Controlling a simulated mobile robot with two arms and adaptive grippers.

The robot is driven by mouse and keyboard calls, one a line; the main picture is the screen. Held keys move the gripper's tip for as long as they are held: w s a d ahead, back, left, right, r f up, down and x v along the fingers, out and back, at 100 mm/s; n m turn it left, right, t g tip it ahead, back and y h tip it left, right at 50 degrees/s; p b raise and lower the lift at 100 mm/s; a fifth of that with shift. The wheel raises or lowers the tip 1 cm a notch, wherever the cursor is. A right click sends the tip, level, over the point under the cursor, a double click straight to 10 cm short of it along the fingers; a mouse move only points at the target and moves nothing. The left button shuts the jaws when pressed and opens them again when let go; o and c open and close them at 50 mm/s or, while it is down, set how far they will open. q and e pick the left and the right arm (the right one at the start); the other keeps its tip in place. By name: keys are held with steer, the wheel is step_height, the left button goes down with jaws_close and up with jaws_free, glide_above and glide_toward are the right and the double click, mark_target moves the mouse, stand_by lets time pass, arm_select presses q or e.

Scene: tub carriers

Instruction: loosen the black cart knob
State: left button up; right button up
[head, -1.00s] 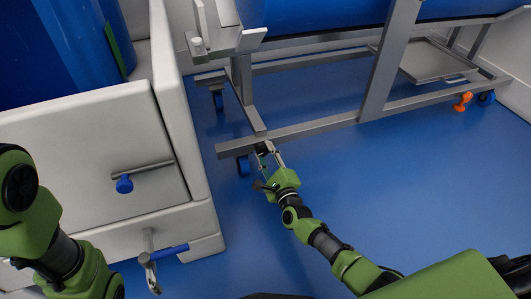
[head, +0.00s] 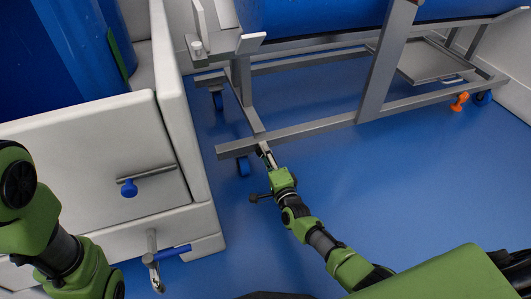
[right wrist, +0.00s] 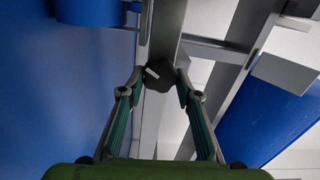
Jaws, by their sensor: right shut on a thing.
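The black cart knob (right wrist: 160,76) shows in the right wrist view, under the grey cart frame, with a pale mark on its face. My right gripper (right wrist: 160,88) is shut on it, one finger on each side. In the head view my right gripper (head: 264,150) reaches the near end of the lower rail of the metal cart (head: 310,127). The knob is mostly hidden there by the fingers and the rail.
A blue caster (head: 243,167) stands close left of my right gripper. A white tub carrier (head: 95,150) with a blue knob (head: 129,189) and a blue-handled valve (head: 172,251) fills the left. An orange part (head: 459,102) sits at the cart's far right. The blue floor to the right is clear.

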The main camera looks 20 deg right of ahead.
steer(key=shift+f, duration=0.1)
stand_by(0.4)
steer(key=o, duration=1.1)
steer(key=s+m+p, duration=0.2)
steer(key=s+m, duration=1.2)
steer(key=m, duration=0.3)
steer(key=shift+f, duration=0.25)
